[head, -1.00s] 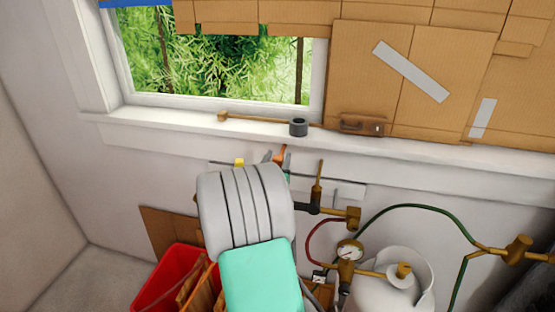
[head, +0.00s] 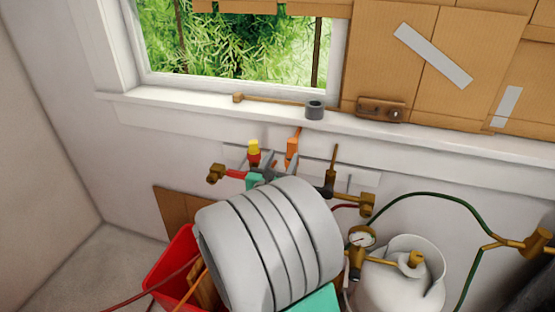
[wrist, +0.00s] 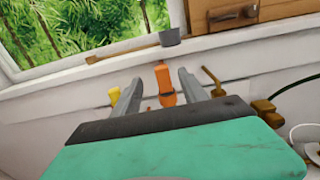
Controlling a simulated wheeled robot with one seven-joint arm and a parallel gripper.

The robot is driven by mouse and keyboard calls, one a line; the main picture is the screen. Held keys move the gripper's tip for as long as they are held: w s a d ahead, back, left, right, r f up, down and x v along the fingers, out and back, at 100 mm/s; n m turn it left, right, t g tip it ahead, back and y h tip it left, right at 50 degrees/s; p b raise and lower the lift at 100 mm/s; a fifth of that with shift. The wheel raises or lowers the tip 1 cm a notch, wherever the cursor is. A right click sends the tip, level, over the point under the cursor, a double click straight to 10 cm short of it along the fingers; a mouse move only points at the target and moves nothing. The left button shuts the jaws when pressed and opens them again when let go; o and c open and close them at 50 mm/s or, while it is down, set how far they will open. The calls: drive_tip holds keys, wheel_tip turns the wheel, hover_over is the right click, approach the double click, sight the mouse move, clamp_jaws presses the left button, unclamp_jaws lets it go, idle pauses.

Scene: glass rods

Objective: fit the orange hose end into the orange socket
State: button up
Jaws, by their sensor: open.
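An orange fitting (head: 293,146) stands upright against the wall below the window sill. In the wrist view the orange fitting (wrist: 165,84) shows a narrow top, a dark ring and more orange below it. I cannot tell whether it is the socket, the hose end or both. My gripper (head: 279,161) is open, and in the wrist view its fingers (wrist: 158,80) appear on either side of the fitting, with gaps. Contact is not visible. A thin orange hose (head: 194,286) shows at the red bucket; its end is not identifiable. My arm hides part of the wall fittings.
A yellow-topped red fitting (head: 253,152) is left of the orange one, with a brass piece (head: 216,173) beside it. A dark and brass valve (head: 330,186) is close on the right. A white gas cylinder (head: 395,280) and red bucket (head: 175,262) stand below.

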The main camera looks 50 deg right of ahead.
drive_tip(key=w+a+f+m+y, duration=0.2)
drive_tip(key=a+f+m+y, duration=0.3)
drive_tip(key=a+m, duration=0.35)
drive_tip(key=w+a+f+m+y, duration=0.3)
drive_tip(key=a+f+m+y, duration=0.15)
drive_tip(key=a+m, duration=0.4)
drive_tip(key=s+a+m+g+y, duration=0.1)
drive_tip(key=s+a+m+y, duration=0.1)
drive_tip(key=a, duration=0.8)
drive_tip(key=s+a+m+g+y, duration=0.2)
drive_tip(key=s+a+y, duration=0.3)
drive_tip(key=a, duration=0.5)
drive_tip(key=shift+s+a+r+m+g, duration=0.25)
drive_tip(key=shift+s+r+m+g, duration=0.05)
drive_tip(key=shift+m, duration=0.4)
